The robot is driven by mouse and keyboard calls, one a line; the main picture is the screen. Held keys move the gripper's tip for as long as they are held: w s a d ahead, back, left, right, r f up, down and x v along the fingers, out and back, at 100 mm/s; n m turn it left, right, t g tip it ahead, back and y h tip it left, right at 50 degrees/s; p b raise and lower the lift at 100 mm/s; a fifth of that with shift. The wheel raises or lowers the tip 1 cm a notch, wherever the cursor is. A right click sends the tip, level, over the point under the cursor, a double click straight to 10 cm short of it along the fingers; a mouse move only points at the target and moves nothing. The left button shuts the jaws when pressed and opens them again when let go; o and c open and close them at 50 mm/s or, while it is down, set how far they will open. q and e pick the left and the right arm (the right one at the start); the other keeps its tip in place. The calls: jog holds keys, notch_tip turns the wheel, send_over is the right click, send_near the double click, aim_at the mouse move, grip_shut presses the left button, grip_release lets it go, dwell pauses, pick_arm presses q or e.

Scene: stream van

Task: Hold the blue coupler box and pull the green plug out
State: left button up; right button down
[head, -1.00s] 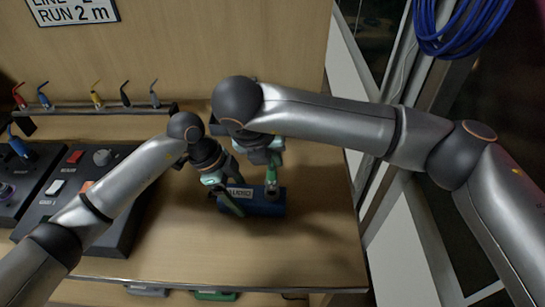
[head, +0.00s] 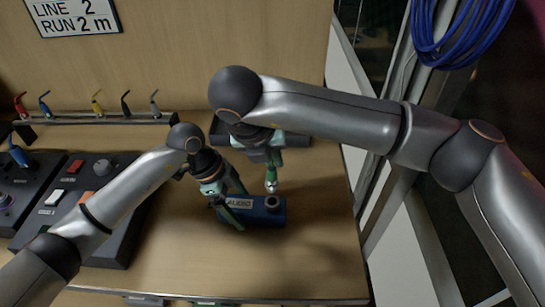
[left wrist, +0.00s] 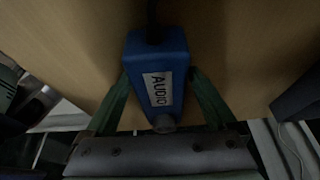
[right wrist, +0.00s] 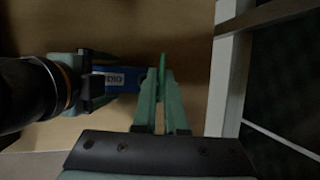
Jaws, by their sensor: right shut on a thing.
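The blue coupler box (head: 262,216), labelled AUDIO, sits on the bench. It also shows in the left wrist view (left wrist: 152,58). In the right wrist view the plug (right wrist: 162,72) is a thin green piece between the fingers.
A control panel with buttons (head: 92,190) lies left of my left arm. A rack with several coloured plugs (head: 95,118) stands at the back left. A dark bar (head: 298,141) lies behind the box. The bench's front right is clear, and its right edge is near.

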pick_arm(q)
jog(key=shift+o, duration=0.5)
jog(key=shift+r, duration=0.1)
jog(key=v, duration=1.2)
